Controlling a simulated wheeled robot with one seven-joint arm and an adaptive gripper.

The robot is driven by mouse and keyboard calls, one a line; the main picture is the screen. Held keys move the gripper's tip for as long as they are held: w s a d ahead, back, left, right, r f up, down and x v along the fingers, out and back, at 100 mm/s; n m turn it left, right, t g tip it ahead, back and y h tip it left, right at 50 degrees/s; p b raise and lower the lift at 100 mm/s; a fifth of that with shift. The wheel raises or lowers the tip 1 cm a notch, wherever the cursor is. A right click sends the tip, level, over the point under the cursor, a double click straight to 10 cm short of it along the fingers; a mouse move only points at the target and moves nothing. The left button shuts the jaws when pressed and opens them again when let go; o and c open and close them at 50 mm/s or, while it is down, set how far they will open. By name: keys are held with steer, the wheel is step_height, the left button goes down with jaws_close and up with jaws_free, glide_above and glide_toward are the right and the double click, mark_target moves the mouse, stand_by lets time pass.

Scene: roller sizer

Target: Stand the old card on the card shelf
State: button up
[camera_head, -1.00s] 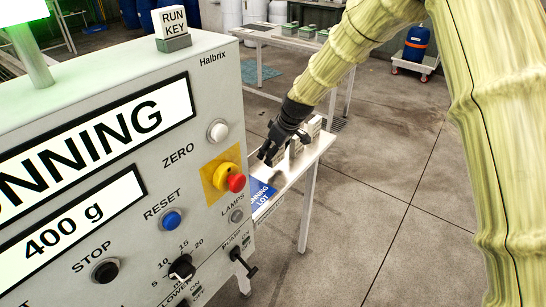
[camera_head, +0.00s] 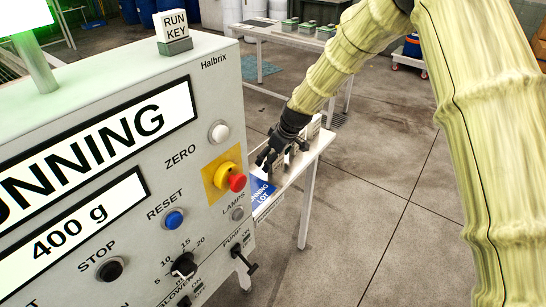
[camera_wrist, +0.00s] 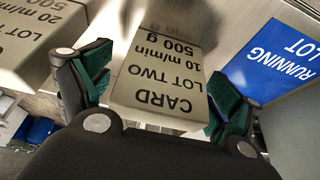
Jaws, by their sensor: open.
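My gripper (camera_head: 271,160) is above the narrow shelf (camera_head: 312,152) beside the machine. In the wrist view its green-padded fingers (camera_wrist: 158,80) are spread on either side of a pale block-like card (camera_wrist: 160,88), which reads upside down "CARD LOT TWO 10 m/min 500 g". I cannot tell whether the pads touch it. Which card is the old one is not marked.
The machine panel (camera_head: 120,165) fills the left of the head view, with a red-and-yellow stop knob (camera_head: 236,182) near the shelf. A "RUN KEY" block (camera_head: 174,30) stands on top. A table (camera_head: 285,34) with several small blocks is behind. The floor (camera_head: 370,200) right of the shelf is open.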

steer(key=shift+r, duration=0.1)
steer(key=b+v, duration=0.3)
steer(key=v, duration=0.8)
steer(key=shift+r, duration=0.4)
